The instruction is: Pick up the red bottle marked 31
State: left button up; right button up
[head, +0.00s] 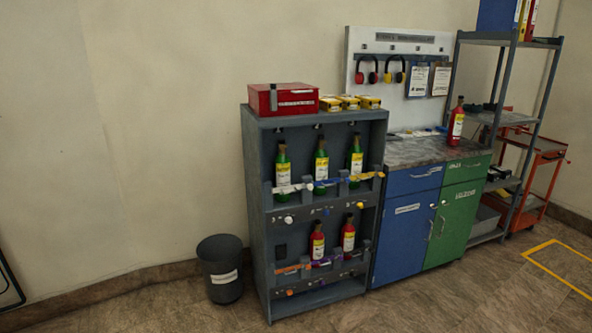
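Three red bottles show in the head view, all upright with pale yellow labels. One red bottle (457,122) stands on the worktop of the blue and green cabinet. Two others stand side by side on the lower level of the grey rack: a left one (317,241) and a right one (348,235). The label numbers are too small to read, so I cannot tell which bottle is marked 31. Neither of my grippers is in view.
The grey rack (256,178) holds several green bottles on its upper level and a red box (284,98) on top. A dark bin (220,270) stands left of it. The cabinet (408,232) adjoins its right side. The floor in front is clear.

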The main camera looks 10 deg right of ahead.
aim_at(458, 116)
jog(key=i+l+z, duration=0.2)
jog(key=i+z, duration=0.15)
jog(key=z, duration=0.15)
jog(key=i+l+z, duration=0.1)
jog(key=i+z, duration=0.4)
jog(key=i+j+z, duration=0.1)
jog(key=i+z, duration=0.2)
jog(key=z, duration=0.15)
jog(key=i+j+z, duration=0.2)
jog(key=i+z, duration=0.3)
jog(key=i+l+z, duration=0.15)
jog(key=i, duration=0.7)
jog(key=i+l+z, duration=0.1)
jog(key=i, duration=0.8)
jog(key=l, duration=0.1)
